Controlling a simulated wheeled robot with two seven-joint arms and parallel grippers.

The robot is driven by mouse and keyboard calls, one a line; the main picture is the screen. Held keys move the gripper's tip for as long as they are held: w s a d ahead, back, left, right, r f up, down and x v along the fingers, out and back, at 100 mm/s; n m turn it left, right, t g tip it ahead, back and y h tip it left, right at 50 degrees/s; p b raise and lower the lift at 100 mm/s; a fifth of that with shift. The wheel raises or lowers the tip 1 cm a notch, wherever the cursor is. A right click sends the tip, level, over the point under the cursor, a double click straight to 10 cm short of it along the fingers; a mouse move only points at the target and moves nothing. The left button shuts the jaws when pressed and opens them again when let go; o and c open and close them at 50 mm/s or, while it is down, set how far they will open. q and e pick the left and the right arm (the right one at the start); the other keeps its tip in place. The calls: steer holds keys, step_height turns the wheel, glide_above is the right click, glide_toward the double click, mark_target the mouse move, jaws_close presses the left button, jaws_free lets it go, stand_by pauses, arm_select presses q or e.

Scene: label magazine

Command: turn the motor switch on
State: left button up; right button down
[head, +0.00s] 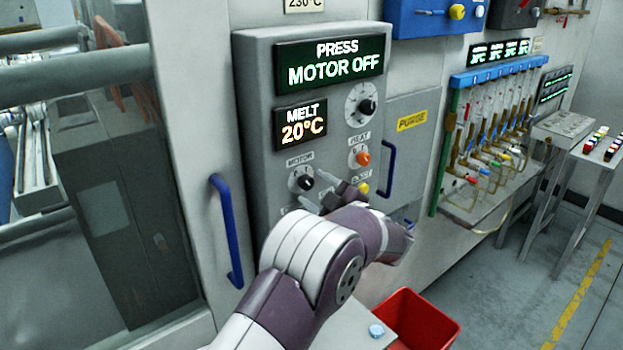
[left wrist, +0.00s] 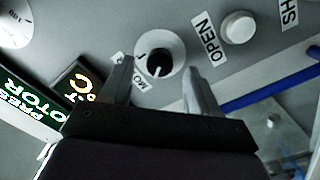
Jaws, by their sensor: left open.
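The motor switch (head: 300,180) is a black knob with a white pointer line on a pale round dial, under the MOTOR label on the grey control panel (head: 262,80). In the left wrist view the knob (left wrist: 157,57) appears between and beyond my fingertips. My left gripper (head: 328,197) is open and empty, just below and right of the knob in the head view, apart from it. The panel's upper display (head: 330,62) reads PRESS MOTOR OFF; the lower one (head: 301,121) reads MELT 20°C. My right gripper is out of view.
An orange heat knob (head: 362,158), a yellow button (head: 363,188) and a large dial (head: 361,104) share the panel. A white OPEN button (left wrist: 238,27) is near the motor knob. Blue handles (head: 227,230) flank the panel. A red bin (head: 425,322) stands below.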

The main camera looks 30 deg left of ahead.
mark_target(306, 183)
arm_select(q)
steer(key=shift+w+a, duration=0.45)
steer(key=shift+a, duration=0.1)
steer(key=shift+w+a, duration=0.1)
steer(key=shift+a, duration=0.6)
steer(key=shift+d, duration=0.15)
steer(key=c, duration=1)
steer(key=shift+c, duration=0.2)
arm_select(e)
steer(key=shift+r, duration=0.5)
